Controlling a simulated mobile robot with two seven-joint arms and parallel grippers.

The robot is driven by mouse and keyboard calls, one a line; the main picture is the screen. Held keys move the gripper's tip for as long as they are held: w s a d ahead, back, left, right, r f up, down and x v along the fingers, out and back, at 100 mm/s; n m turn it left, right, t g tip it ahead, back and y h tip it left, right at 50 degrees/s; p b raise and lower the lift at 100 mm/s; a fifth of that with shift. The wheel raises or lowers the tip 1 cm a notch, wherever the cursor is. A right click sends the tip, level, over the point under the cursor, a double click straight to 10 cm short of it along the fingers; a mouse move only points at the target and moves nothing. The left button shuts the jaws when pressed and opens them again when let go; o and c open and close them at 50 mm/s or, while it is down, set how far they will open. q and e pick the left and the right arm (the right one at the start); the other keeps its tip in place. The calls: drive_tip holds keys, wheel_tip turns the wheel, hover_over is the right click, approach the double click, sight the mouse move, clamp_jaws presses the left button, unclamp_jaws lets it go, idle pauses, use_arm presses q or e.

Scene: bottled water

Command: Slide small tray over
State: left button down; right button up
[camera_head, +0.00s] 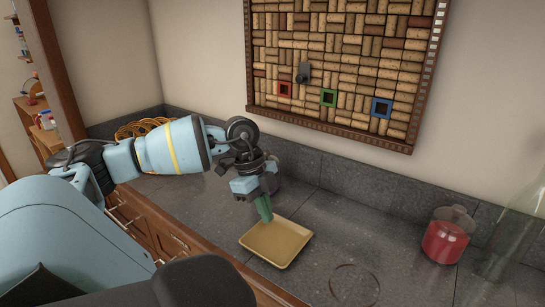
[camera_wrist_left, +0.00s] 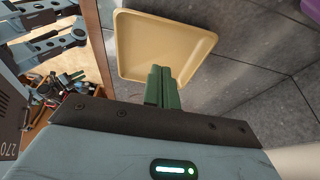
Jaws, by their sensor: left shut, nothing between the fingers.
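A small yellow tray (camera_head: 276,243) lies flat on the grey stone counter, near its front edge. It looks empty. My left gripper (camera_head: 264,209), with green fingers, is shut and empty. In the head view its tips point down at the tray's back left edge. In the left wrist view the shut green fingers (camera_wrist_left: 162,88) overlap the near edge of the tray (camera_wrist_left: 165,40). I cannot tell whether they touch it. My right gripper does not show clearly in the head view.
A jar with red contents (camera_head: 447,238) and a clear glass bottle (camera_head: 510,235) stand on the counter at the right. A dark ring (camera_head: 354,285) lies right of the tray. A coiled tan item (camera_head: 140,128) lies at the back left. The counter between tray and jar is mostly clear.

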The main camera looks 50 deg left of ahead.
use_arm(q)
drive_tip(key=v, duration=0.5)
drive_tip(key=shift+a, duration=0.15)
drive_tip(key=shift+s, duration=0.1)
